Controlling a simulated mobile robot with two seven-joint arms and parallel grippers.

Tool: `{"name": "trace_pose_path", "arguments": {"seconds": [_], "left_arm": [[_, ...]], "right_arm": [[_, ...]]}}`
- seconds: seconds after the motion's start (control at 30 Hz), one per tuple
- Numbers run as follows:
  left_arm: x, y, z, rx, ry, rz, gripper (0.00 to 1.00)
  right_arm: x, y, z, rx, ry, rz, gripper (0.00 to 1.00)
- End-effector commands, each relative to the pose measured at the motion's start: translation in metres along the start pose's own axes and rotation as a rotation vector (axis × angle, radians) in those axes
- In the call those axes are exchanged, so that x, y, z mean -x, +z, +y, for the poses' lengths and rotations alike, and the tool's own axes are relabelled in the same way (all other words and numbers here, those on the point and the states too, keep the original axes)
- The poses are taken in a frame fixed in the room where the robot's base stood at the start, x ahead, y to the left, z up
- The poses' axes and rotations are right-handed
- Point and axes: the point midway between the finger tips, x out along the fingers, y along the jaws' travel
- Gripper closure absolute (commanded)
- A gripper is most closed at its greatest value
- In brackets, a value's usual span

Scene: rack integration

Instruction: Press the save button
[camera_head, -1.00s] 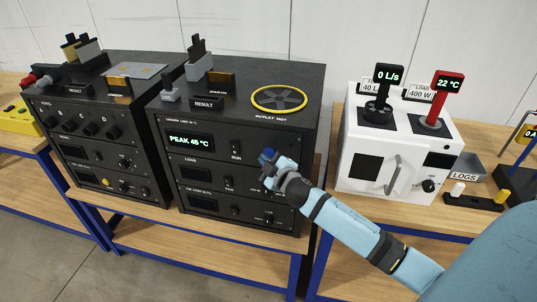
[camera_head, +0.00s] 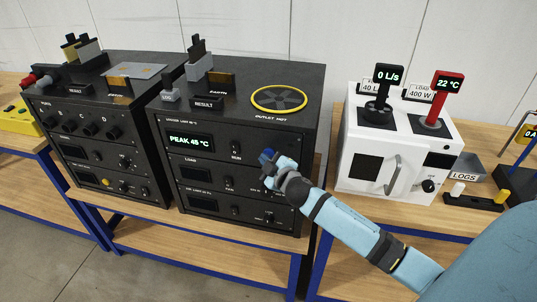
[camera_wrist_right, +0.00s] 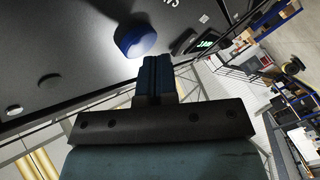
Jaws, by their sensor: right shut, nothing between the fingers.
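A round blue button (camera_wrist_right: 135,38) stands out from the dark front panel in the right wrist view. In the head view blue shows at the fingertips of my right gripper (camera_head: 272,163), at the right side of the middle black rack unit (camera_head: 305,135). My right gripper's fingers (camera_wrist_right: 154,66) are together and empty, with their tips just beside and below the button in the wrist view. I cannot tell whether they touch it. No save label can be read, as my gripper covers that part of the panel. My left gripper is not in view.
The middle unit's display (camera_head: 190,140) reads PEAK 45 °C. Small knobs and switches sit around my gripper on the panel. A second black unit (camera_head: 90,150) stands at left, and a white box with a handle (camera_head: 391,175) at right, beyond a gap.

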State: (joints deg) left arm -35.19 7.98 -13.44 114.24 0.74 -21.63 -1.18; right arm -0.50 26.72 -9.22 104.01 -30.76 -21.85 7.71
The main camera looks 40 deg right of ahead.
Motion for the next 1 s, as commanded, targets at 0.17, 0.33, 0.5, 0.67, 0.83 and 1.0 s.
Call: {"name": "trace_pose_path", "arguments": {"seconds": [0.17,0.33,0.5,0.67,0.83,1.0], "left_arm": [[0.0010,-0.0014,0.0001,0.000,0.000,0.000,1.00],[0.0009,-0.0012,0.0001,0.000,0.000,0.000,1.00],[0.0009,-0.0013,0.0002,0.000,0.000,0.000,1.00],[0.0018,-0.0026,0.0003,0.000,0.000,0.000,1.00],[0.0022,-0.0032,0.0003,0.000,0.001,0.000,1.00],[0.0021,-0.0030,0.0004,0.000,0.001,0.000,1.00]], "right_arm": [[-0.0046,0.0027,0.0036,0.000,0.000,0.000,1.00],[-0.0050,0.0035,0.0036,0.000,0.000,0.000,1.00],[-0.0048,0.0035,0.0036,0.000,0.000,0.000,1.00],[-0.0014,0.0011,0.0010,-0.001,-0.001,0.000,1.00],[0.0016,-0.0007,-0.0008,0.000,0.000,0.000,1.00],[0.0015,-0.0006,-0.0010,0.000,0.000,0.000,1.00]]}}
